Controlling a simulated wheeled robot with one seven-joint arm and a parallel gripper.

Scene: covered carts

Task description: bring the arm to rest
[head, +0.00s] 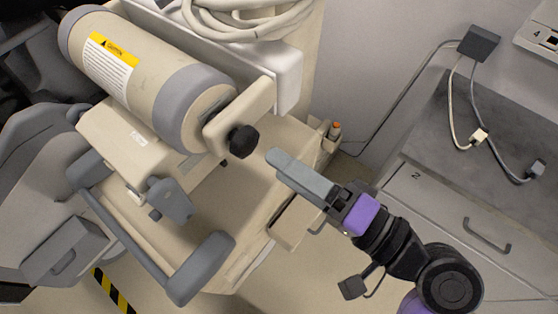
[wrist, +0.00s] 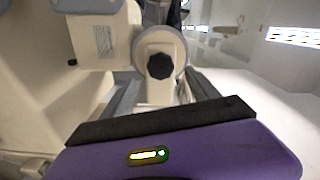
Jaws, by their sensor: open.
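My gripper (head: 300,176) is in the middle of the head view, at the end of my black and purple arm, which reaches in from the lower right. Its long grey fingers point up and left, toward a black knob (head: 242,141) on the cart, with a gap between them in the picture. I see nothing held in it. In the wrist view the purple gripper body fills the bottom, and the black knob (wrist: 160,65) on its beige bracket shows beyond it.
A beige cart (head: 215,215) carries a large cylinder (head: 135,85) with a yellow caution label and a grey handle (head: 200,268). A grey-topped drawer cabinet (head: 450,205) stands at right, with cables and a black adapter (head: 479,43) above. Floor shows between cart and cabinet.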

